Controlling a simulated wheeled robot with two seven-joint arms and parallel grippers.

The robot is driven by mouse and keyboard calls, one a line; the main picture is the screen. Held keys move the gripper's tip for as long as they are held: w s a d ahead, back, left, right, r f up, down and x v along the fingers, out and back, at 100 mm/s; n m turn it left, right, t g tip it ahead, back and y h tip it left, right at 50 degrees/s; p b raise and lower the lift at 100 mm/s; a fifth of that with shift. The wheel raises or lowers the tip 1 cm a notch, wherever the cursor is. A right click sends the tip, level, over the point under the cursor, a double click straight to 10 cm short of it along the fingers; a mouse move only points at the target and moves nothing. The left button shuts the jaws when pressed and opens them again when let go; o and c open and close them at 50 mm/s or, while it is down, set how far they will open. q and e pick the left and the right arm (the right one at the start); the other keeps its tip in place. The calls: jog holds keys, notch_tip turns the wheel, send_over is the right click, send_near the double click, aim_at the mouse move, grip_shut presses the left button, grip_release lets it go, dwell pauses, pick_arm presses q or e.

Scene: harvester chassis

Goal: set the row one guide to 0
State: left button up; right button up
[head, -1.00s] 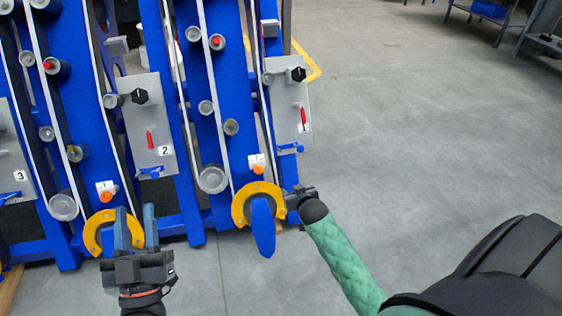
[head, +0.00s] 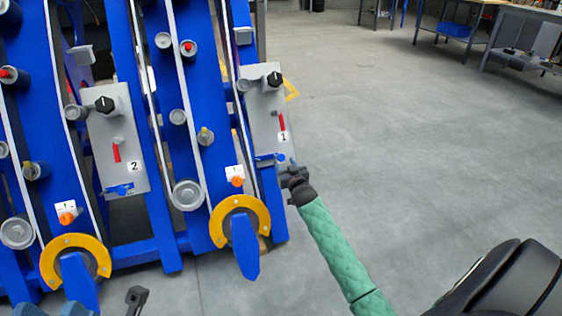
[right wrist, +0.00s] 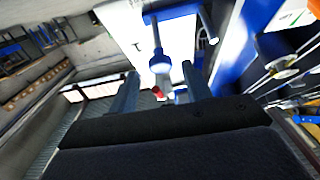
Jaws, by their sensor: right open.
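Row one's grey panel (head: 264,115), marked 1, has a black knob, a red lever (head: 282,122) and a small blue fitting (head: 268,160) at its lower edge. My right gripper (head: 292,174) is beside the panel's lower right corner. In the right wrist view my right gripper (right wrist: 160,78) is open, with a blue-collared stem (right wrist: 160,64) and a small red piece seen between its fingers; contact is unclear. My left gripper (head: 80,308) is cut off at the bottom edge.
Row two's panel (head: 115,140) and orange knob (head: 66,213) are on the left. A yellow ring (head: 240,207) with a blue pointed piece is below row one's knob. Open grey floor (head: 400,140) lies right, with workbenches (head: 455,30) at the back.

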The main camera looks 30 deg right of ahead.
aim_at(282, 159)
jog(key=shift+b+x, duration=0.55)
jog(key=shift+x, duration=1.8)
grip_shut()
